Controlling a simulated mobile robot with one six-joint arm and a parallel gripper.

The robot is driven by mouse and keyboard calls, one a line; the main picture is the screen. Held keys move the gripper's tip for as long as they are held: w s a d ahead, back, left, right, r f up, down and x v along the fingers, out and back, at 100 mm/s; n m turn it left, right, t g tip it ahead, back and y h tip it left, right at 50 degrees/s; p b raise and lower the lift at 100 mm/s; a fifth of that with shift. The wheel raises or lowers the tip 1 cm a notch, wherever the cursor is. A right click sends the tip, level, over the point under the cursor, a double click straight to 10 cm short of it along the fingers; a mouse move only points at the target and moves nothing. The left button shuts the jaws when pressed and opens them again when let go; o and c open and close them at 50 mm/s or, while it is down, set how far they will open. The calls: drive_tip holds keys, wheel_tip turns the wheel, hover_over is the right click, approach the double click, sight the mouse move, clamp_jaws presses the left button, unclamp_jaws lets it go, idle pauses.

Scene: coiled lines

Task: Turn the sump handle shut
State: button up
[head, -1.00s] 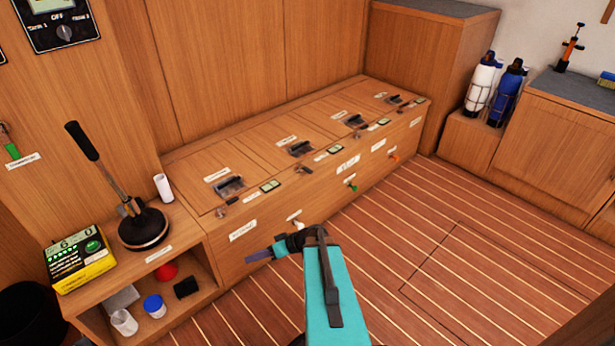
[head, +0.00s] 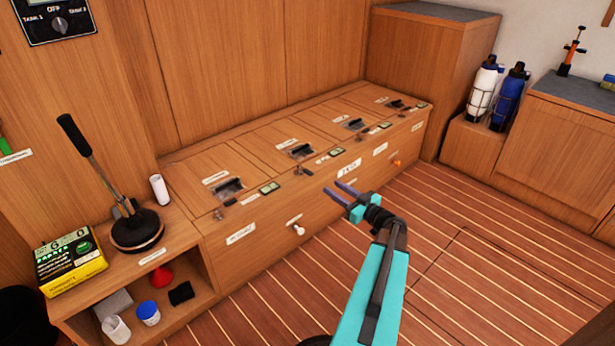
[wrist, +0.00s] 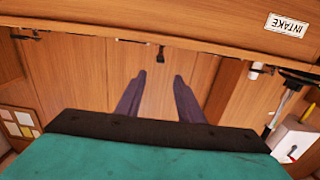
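Small handles stick out of the front of the low wooden bench (head: 262,245): a white one (head: 298,229) at left and an orange one (head: 397,162) at right. White labels sit near them, too small in the head view for me to tell which is the sump handle. My gripper (head: 342,192) is open and empty in front of the bench's middle, where it may hide a green handle. In the wrist view my two fingers (wrist: 160,82) stand apart with nothing between them.
The bench top carries several latches and small green displays. Bottles (head: 508,95) stand at the back right. The striped floor (head: 470,240) is clear.

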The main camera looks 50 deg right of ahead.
sight(312, 174)
drive_tip(key=shift+w, duration=0.1)
idle(0.3)
drive_tip(key=w+b, duration=0.1)
drive_tip(key=w, duration=0.3)
drive_tip(key=w+b, duration=0.1)
drive_tip(key=w, duration=0.4)
drive_tip(key=w+d, duration=0.1)
drive_tip(key=w, duration=0.3)
drive_tip(key=shift+w+b, duration=0.3)
drive_tip(key=shift+b, duration=0.1)
clamp_jaws()
drive_tip(key=shift+s+a+f, duration=0.1)
drive_tip(key=shift+a, duration=0.25)
drive_tip(key=shift+d, duration=0.3)
